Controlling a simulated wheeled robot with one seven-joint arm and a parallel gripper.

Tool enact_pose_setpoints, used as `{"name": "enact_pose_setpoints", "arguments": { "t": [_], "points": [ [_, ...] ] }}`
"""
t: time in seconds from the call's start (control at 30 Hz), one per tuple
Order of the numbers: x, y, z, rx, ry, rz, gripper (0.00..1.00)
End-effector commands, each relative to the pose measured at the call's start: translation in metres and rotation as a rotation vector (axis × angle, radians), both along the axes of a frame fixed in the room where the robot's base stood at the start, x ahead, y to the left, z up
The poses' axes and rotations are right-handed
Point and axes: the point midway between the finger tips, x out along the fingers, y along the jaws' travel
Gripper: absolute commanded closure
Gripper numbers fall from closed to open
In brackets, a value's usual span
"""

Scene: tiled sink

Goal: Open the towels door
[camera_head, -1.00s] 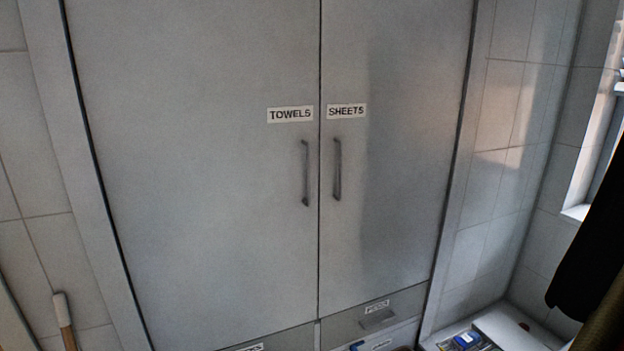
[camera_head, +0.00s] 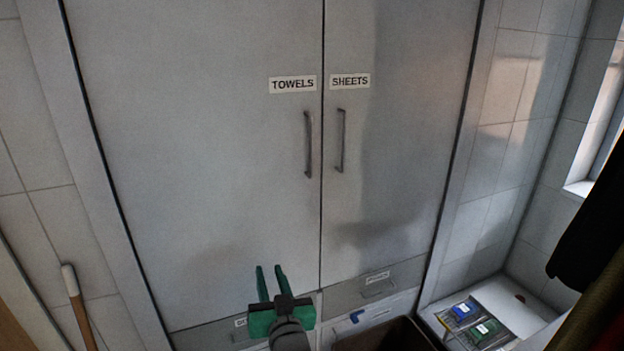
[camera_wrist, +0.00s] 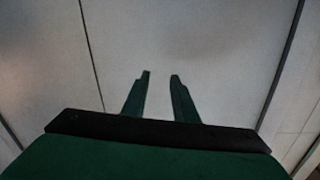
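The towels door (camera_head: 200,150) is the left grey cabinet door, marked with a TOWELS label (camera_head: 292,84). It is shut. Its vertical bar handle (camera_head: 308,145) is near the door's right edge. My green gripper (camera_head: 270,268) is in front of the lower part of this door, below and left of the handle, and touches nothing that I can make out. Its two fingers are apart with nothing between them. The wrist view shows the open fingers (camera_wrist: 160,75) against plain door panels and a seam; no handle shows there.
The shut sheets door (camera_head: 400,150) with its own handle (camera_head: 341,140) is close on the right. Drawers (camera_head: 375,288) lie below the doors. A dark open bin (camera_head: 385,338) stands at the bottom. A wooden-handled stick (camera_head: 78,310) leans at left, and dark cloth (camera_head: 600,230) hangs at right.

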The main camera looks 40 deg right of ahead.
Motion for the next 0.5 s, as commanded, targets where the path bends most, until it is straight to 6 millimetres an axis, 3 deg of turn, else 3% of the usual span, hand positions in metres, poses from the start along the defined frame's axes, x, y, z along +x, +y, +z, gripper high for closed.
{"name": "enact_pose_setpoints", "arguments": {
  "t": [0.03, 0.27, 0.5],
  "points": [
    [0.003, -0.015, 0.025, -0.014, -0.011, -0.009, 0.74],
    [0.007, -0.061, 0.114, -0.067, -0.011, -0.037, 0.74],
    [-0.010, -0.102, 0.203, -0.132, 0.007, -0.081, 0.74]
  ]
}}
